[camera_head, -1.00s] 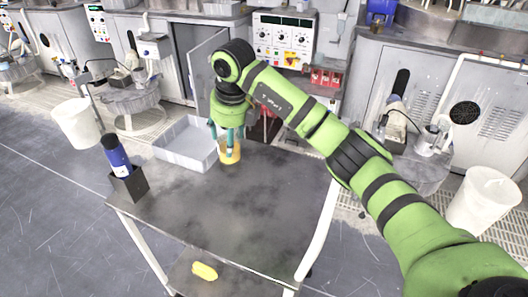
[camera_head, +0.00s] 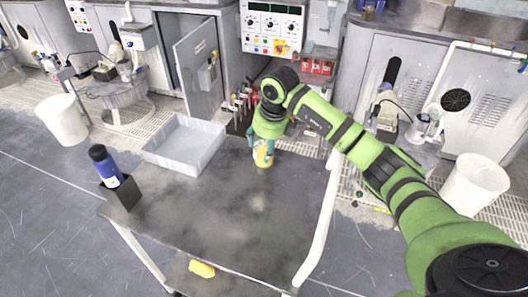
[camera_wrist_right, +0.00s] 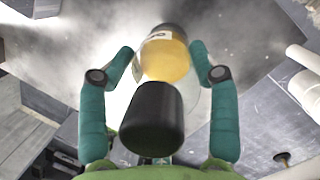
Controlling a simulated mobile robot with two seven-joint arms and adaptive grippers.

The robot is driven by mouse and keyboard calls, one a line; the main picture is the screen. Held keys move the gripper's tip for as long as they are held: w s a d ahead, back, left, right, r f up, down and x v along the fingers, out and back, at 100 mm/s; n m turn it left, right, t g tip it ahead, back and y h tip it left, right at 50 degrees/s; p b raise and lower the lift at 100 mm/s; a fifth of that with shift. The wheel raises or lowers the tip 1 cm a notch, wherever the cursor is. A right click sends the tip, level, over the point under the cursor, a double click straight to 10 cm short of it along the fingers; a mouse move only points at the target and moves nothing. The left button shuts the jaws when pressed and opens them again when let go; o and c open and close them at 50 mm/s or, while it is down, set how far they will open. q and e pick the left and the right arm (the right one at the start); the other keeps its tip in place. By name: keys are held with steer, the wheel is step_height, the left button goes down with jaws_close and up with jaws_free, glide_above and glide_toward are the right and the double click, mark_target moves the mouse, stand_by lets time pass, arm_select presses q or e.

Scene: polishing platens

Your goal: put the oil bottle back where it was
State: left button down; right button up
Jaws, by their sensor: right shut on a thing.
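The oil bottle (camera_head: 263,154) holds yellow oil and has a pale label. It is at the far part of the dark cart top (camera_head: 225,215), to the right of the grey tray. My right gripper (camera_head: 263,146) comes down over it from above and is shut on it. In the right wrist view the bottle (camera_wrist_right: 165,60) sits between the two teal fingers (camera_wrist_right: 165,72), its black cap towards the camera. I cannot tell whether its base touches the cart top. My left gripper is not in view.
A grey tray (camera_head: 187,147) stands at the cart's back left. A blue bottle (camera_head: 105,167) stands in a black holder (camera_head: 122,193) at the left edge. A dark rack (camera_head: 237,123) with several upright items is behind the tray's right end. The cart top's middle is clear.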

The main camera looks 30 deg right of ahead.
mark_target(264, 153)
steer(key=shift+s+f, duration=0.1)
steer(key=shift+f, duration=0.25)
step_height(264, 153, down, 2)
steer(key=shift+f+p, duration=0.2)
steer(key=shift+p, duration=0.5)
steer(key=shift+f, duration=0.55)
steer(key=o, duration=1.7)
steer(key=shift+c, duration=0.2)
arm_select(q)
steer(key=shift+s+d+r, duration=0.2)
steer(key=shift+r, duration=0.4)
